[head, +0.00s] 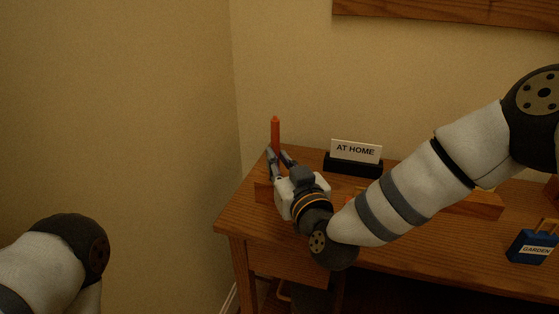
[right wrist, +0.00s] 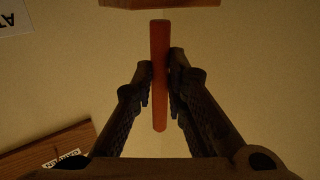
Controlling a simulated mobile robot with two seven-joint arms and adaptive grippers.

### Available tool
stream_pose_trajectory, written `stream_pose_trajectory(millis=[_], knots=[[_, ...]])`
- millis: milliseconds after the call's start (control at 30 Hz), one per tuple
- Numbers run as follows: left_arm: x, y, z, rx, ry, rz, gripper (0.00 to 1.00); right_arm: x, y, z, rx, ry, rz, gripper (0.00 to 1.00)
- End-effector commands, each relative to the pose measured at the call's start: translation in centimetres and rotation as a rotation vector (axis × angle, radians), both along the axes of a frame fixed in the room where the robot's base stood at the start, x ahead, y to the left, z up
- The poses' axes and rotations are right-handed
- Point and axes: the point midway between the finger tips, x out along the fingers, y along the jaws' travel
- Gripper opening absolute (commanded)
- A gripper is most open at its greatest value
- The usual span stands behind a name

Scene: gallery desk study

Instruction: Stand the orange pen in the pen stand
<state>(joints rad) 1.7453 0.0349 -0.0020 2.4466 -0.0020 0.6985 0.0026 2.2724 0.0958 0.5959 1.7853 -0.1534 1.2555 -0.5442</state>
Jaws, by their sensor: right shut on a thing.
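The orange pen (head: 275,133) is upright in my right gripper (head: 280,157), at the far left end of the desk. The fingers are shut on it, and it sticks up above them. In the right wrist view the pen (right wrist: 159,75) stands between the two fingertips (right wrist: 160,72). A wooden edge (right wrist: 160,4) shows just beyond one end of the pen there; I cannot tell whether it is the pen stand or touches the pen. No pen stand is clearly seen in the head view. My left gripper is out of view; only its arm shows.
On the desk (head: 240,215) a black holder with an AT HOME sign (head: 356,150) stands right of the gripper. A low wooden piece (head: 475,205) lies behind my right arm. A blue GARDEN-tagged thing (head: 530,247) is at the right. Walls close in the corner.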

Motion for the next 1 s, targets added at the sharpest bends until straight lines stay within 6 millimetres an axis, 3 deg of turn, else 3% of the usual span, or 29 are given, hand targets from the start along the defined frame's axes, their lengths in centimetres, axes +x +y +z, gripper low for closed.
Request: stream_pose_trajectory(millis=[367,1000], knots=[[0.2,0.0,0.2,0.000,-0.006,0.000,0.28,0.0,0.0,0.0,0.000,-0.001,0.000,0.00],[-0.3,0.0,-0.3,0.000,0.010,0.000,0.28,0.0,0.0,-1.6,0.000,0.000,0.000,0.00]])
